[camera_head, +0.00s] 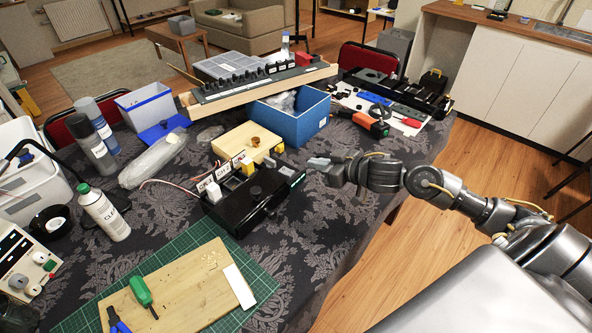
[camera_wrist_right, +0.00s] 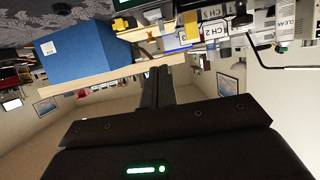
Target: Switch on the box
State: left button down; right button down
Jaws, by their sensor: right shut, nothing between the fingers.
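The black box (camera_head: 262,207) lies on the patterned tablecloth near the middle of the table, with white labelled parts, a yellow part and a dark round knob on it. Red and white wires run from its left side. My right gripper (camera_head: 318,163) is shut and empty, just to the right of the box's far end and apart from it in the picture. That view looks upside down, and most of the box is hard to make out. My left gripper is not in view.
A wooden block (camera_head: 240,142) stands behind the box and a blue bin (camera_head: 297,124) farther back. A green cutting mat (camera_head: 262,275) with a wooden board (camera_head: 180,292) lies in front. Tablecloth right of the box is clear.

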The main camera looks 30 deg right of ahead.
send_over(296, 178)
jog(key=f, duration=0.3)
jog(key=shift+w+a, duration=0.25)
jog(key=shift+w, duration=0.1)
jog(key=f, duration=0.2)
jog(key=shift+s+d+f, duration=0.15)
jog(key=shift+s+f, duration=0.15)
jog(key=shift+f, duration=0.65)
jog(key=shift+s+f, duration=0.1)
